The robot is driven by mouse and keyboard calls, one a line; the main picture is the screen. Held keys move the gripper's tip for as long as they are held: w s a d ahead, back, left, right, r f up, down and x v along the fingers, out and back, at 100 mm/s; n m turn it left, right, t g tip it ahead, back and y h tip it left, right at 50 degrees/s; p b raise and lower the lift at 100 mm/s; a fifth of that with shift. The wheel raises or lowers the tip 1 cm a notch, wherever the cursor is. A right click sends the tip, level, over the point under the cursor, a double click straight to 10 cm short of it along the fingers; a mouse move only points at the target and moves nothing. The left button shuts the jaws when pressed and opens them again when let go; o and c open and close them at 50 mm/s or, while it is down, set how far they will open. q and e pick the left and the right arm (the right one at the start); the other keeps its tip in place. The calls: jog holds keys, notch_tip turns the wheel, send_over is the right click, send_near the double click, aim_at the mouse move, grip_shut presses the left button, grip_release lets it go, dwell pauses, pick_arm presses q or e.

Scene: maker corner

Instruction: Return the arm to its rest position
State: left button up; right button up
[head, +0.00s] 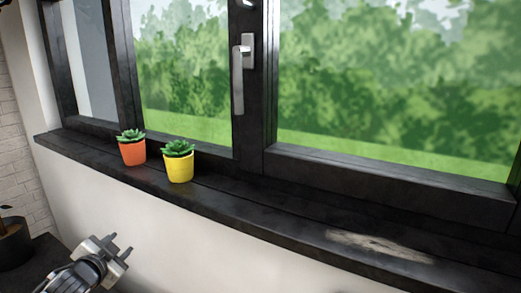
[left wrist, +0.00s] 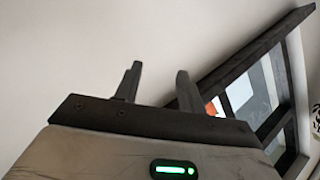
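My left gripper (head: 122,244) is at the lower left of the head view, in front of the white wall below the windowsill. Its two fingers stand apart with nothing between them. In the left wrist view the open fingers (left wrist: 157,82) point at the bare wall. My right gripper is in neither view.
A dark windowsill (head: 270,222) runs across the head view. An orange pot (head: 132,153) and a yellow pot (head: 180,169), each with a green succulent, stand on it. A dark pot (head: 14,245) is at the far left. The wall below the sill is bare.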

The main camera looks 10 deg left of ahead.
pick_arm(q)
jog(key=s+d+f+g+h, duration=0.1)
jog(key=s+d+f+h, duration=0.1)
jog(key=s+d+f, duration=0.6)
jog(key=s+d+f+g+h, duration=0.15)
jog(key=s+d+f, duration=0.35)
jog(key=d, duration=0.5)
jog(key=s+d+f+n+g+h, duration=0.1)
jog(key=s+d+f+n+h, duration=0.1)
jog(key=s+d, duration=0.9)
jog(key=shift+d+f+n+h, duration=0.35)
jog(key=shift+d+n, duration=0.35)
jog(key=shift+d, duration=0.45)
jog(key=shift+s+g, duration=0.1)
jog(key=shift+g, duration=0.15)
